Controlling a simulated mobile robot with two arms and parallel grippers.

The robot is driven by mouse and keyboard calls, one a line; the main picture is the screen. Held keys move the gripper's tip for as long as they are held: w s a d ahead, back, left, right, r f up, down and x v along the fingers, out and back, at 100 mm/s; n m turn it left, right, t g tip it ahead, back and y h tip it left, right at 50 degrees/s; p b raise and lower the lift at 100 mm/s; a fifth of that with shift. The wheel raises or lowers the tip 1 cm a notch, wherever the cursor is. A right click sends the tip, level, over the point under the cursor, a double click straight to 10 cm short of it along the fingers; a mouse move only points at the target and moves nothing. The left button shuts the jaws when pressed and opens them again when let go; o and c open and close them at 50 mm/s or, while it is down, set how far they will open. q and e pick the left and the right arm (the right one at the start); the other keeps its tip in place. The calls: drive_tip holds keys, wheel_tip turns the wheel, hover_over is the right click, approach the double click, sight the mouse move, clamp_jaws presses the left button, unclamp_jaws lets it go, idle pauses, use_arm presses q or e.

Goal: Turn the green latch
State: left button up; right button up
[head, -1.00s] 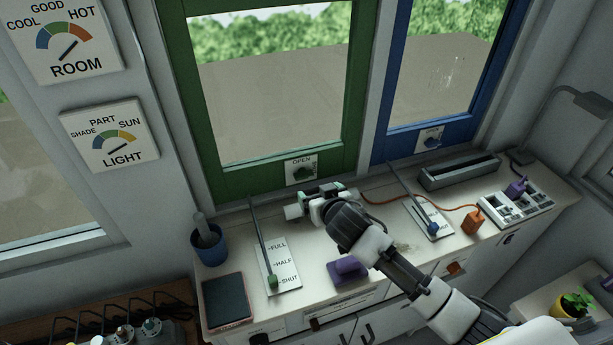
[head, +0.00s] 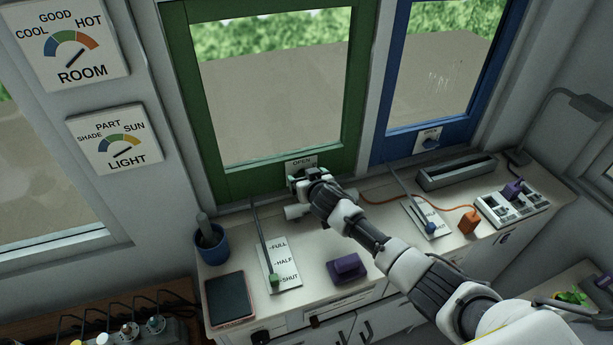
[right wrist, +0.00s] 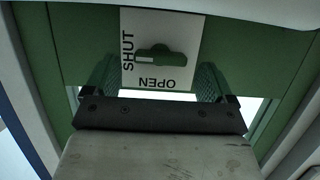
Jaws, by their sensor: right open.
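The green latch (right wrist: 165,57) is a short lever on a white plate (right wrist: 190,30) on the green window frame (head: 230,186). In the right wrist view the lever lies crosswise, its pale-marked end toward the word SHUT; OPEN is on the plate's edge nearer my gripper. My right gripper (right wrist: 154,75) is open, with one finger on each side of the latch and a visible gap to it. In the head view my right gripper (head: 304,176) is at the plate and hides most of the latch. My left gripper is not in view.
Below stands a counter with a green-knobbed slider (head: 275,280), a purple block (head: 347,268), a blue cup (head: 212,248) and a dark tablet (head: 229,299). To the right are a blue-knobbed slider (head: 431,228), an orange plug (head: 469,222) and a blue window frame (head: 393,147).

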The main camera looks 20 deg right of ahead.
drive_tip(key=shift+w+f, duration=0.15)
drive_tip(key=shift+w, duration=0.2)
drive_tip(key=c, duration=0.9)
drive_tip(key=shift+s+a+f+n+t+h+b, duration=0.1)
drive_tip(key=shift+a+n+t+h+b, duration=0.1)
drive_tip(key=shift+n+h+b, duration=0.9)
drive_tip(key=shift+a+f+n+t+h+b, duration=0.15)
drive_tip(key=shift+n+h+b, duration=0.35)
drive_tip(key=shift+n+b, duration=1.1)
drive_tip(key=shift+m+b, duration=0.3)
